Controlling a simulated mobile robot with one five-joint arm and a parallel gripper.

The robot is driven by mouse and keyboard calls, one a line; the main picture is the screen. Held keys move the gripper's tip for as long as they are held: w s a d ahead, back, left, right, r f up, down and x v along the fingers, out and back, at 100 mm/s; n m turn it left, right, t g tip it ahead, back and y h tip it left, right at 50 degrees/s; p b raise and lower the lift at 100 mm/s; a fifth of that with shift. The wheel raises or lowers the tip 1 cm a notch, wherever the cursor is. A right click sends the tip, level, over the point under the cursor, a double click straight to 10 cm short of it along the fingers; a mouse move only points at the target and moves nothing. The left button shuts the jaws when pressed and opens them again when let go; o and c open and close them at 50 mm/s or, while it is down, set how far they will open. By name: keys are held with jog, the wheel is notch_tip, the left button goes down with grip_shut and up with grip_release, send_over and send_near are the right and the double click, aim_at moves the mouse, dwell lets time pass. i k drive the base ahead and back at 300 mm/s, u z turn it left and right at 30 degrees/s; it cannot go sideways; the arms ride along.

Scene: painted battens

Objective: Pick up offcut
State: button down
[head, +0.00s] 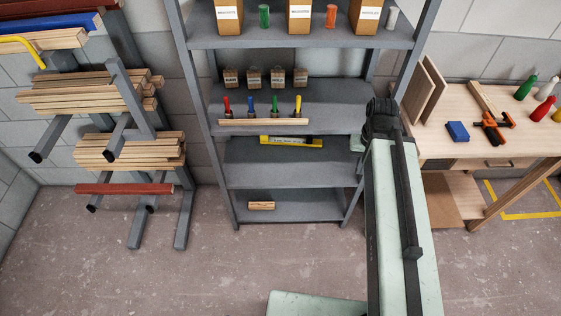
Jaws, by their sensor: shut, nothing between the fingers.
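The offcut (261,205), a short piece of pale wood, lies on the bottom shelf of the grey shelf unit (290,178), left of the shelf's middle. Nothing covers it. My pale green arm reaches up from the lower right to a dark joint in front of the unit's right side. My gripper is not visible in this view, so I cannot tell its distance from the offcut.
A yellow level (291,141) and a long batten (263,122) lie on shelves above. Racks of timber (130,150) stand at the left. A workbench (450,137) with tools stands at the right. The floor (180,280) before the unit's left side is clear.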

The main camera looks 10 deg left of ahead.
aim_at(484, 101)
jog(key=u, duration=2.15)
jog(key=k, duration=1.5)
jog(key=z, duration=1.7)
jog(key=i, duration=1.05)
